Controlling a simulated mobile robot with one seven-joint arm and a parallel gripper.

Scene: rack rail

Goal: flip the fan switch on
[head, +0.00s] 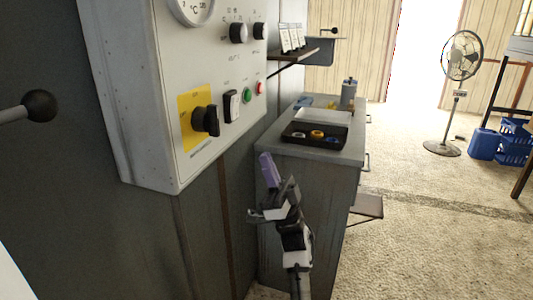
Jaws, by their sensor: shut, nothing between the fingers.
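A grey control panel (140,85) hangs on the wall at the left. Low on it is a white rocker switch (231,106) in a dark surround, between a black rotary knob (205,120) on a yellow plate and a green button (247,96). The labels are too small to read, so I cannot tell which control is marked for the fan. My gripper (268,168), with a purple end, is shut and empty. It shows below and right of the switch, apart from the panel, in front of the grey cabinet.
A red button (260,87), two upper knobs (239,33) and a gauge (193,8) are also on the panel. A shelf (293,54) juts out above. A standing fan (461,60) is at right; open floor lies between.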

